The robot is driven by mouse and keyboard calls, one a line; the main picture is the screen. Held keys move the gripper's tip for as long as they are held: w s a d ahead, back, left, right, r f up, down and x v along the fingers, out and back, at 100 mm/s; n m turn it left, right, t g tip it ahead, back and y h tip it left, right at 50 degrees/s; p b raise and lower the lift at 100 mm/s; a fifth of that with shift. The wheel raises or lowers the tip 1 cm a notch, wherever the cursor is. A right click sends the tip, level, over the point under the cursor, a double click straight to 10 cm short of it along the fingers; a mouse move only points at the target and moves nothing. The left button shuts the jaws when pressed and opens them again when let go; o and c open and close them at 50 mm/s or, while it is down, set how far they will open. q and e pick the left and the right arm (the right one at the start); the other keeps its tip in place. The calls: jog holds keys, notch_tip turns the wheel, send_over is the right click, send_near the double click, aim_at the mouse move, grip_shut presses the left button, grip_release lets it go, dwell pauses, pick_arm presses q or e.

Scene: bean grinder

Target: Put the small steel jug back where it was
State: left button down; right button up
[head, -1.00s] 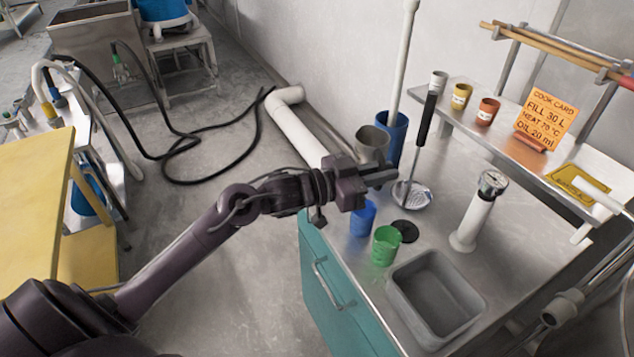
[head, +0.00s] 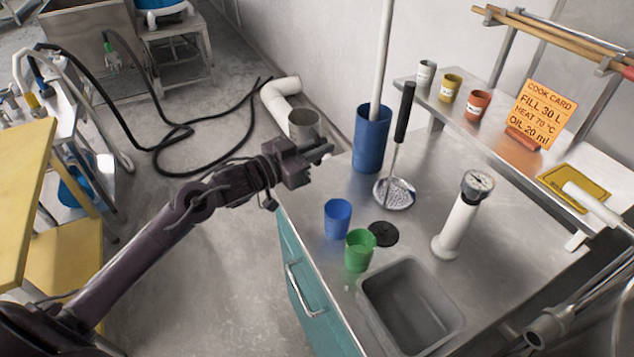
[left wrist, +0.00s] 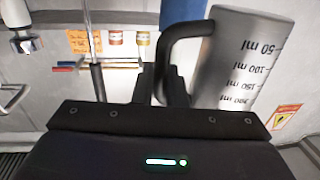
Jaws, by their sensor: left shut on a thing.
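My left gripper (head: 318,150) is shut on the black handle (left wrist: 178,55) of the small steel jug. The jug (head: 304,124) is a grey cup, partly hidden behind the gripper in the head view. In the picture it lies left of the tall blue container (head: 371,140), past the counter's left edge and against the floor. In the left wrist view the jug (left wrist: 240,58) is large at the right, with ml marks on its side. My right gripper is not in view.
The steel counter (head: 405,235) holds a blue cup (head: 338,218), a green cup (head: 359,250), a black disc (head: 383,234), a skimmer (head: 395,192), a white gauge post (head: 462,215) and a grey basin (head: 410,305). Several small pots stand on the raised shelf (head: 505,135).

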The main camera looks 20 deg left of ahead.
pick_arm(q)
notch_tip(320, 180, down, 5)
jog(key=shift+f, duration=2.4)
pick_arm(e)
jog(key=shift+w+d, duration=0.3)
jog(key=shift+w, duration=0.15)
pick_arm(q)
jog(key=shift+f, duration=0.15)
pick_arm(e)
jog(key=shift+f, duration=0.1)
pick_arm(q)
jog(key=c, duration=1.5)
grip_release()
jog(key=shift+c, duration=0.2)
jog(key=shift+o, duration=0.4)
jog(key=shift+s, duration=0.15)
jog(key=v, duration=1.1)
jog(key=shift+s+a, duration=0.25)
jog(key=shift+s, duration=0.05)
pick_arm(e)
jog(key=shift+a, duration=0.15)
